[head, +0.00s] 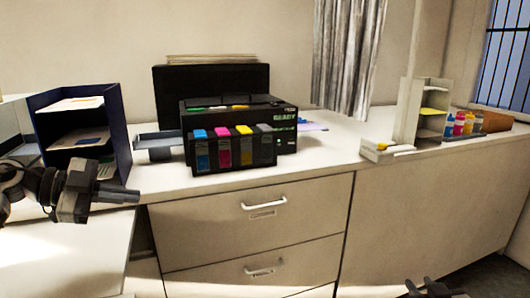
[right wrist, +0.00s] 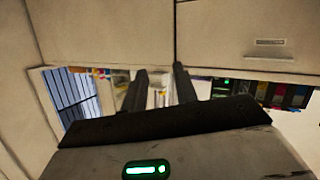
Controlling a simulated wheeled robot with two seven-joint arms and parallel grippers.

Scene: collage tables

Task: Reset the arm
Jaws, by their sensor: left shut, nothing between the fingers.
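My left gripper (head: 136,196) comes in from the left in the head view. It is shut and empty, in front of the white counter's left part, with its tips pointing right. My right gripper (head: 428,286) shows only in part at the bottom right edge of the head view, low in front of the cabinet. In the right wrist view its two fingers (right wrist: 160,78) stand apart with nothing between them, so it is open and empty. The right wrist view shows the room upside down.
A black printer (head: 230,110) with colored ink tanks stands on the white counter (head: 330,160). A dark blue paper shelf (head: 120,135) stands behind my left gripper. Drawers (head: 262,232) lie below. A small white shelf (head: 433,115) and colored bottles (head: 459,124) are at the right.

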